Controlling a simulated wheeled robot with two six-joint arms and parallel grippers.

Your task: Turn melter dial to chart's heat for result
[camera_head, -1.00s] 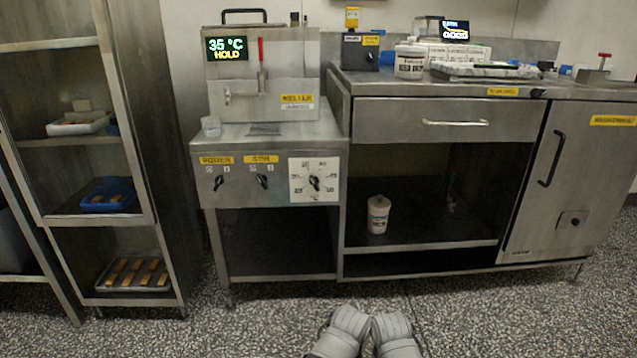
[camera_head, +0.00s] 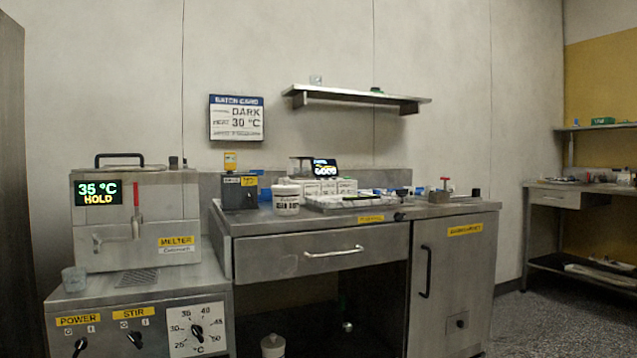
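The melter (camera_head: 150,220) stands at the left, and its display (camera_head: 98,192) reads 35 °C HOLD. Below it, the temperature dial (camera_head: 196,331) is a black knob on a white scale plate marked in °C. The knob's pointer seems to lean up and left, but it is too small to read exactly. On the wall, a batch card (camera_head: 236,118) with a blue header reads DARK and 30 °C. Neither of my grippers is in view.
POWER (camera_head: 80,346) and STIR (camera_head: 134,339) knobs sit left of the dial. A clear cup (camera_head: 74,279) stands above them. To the right, a steel counter (camera_head: 290,222) with a drawer carries a white tub (camera_head: 286,200) and boxes. A wall shelf (camera_head: 355,96) hangs above.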

